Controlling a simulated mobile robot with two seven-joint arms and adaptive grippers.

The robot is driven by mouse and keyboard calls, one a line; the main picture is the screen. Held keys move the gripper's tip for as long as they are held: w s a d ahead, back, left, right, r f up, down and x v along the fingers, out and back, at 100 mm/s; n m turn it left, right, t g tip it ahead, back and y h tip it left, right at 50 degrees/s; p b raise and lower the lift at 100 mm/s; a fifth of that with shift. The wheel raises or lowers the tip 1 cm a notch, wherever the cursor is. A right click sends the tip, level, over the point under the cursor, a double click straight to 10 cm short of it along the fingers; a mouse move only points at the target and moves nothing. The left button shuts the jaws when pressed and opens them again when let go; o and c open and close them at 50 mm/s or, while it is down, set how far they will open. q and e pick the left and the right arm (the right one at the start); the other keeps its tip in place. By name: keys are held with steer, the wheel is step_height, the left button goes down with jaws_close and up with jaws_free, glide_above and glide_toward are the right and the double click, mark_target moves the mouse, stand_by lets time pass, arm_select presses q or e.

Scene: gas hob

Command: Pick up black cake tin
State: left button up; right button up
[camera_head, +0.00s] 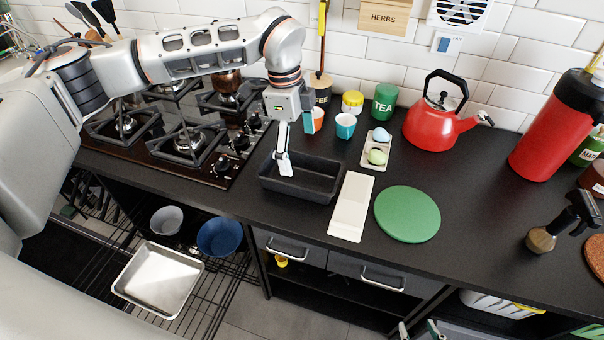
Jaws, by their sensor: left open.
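The black cake tin (318,184) is a rectangular, open-topped tin on the black worktop, right of the gas hob. My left gripper (285,164) points down at the left part of the tin. It is open, and a pale fingertip overlaps the tin's back rim near its left end. I cannot tell whether it touches the tin, and the other finger is not clearly visible. The fingertips of my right gripper (419,330) show at the bottom edge, apart, below the worktop's front edge.
A white rectangular board (351,206) lies just right of the tin, then a green round board (407,214). Behind are a teal cup (345,126), an egg tray (376,153) and a red kettle (433,125). The hob (170,140) is left.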

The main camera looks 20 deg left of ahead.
mark_target(302, 183)
arm_select(q)
steer(key=f, duration=0.7)
steer(key=shift+s+d+f, duration=0.2)
steer(key=shift+d, duration=0.05)
steer(key=shift+r, duration=0.1)
steer(key=c, duration=1.3)
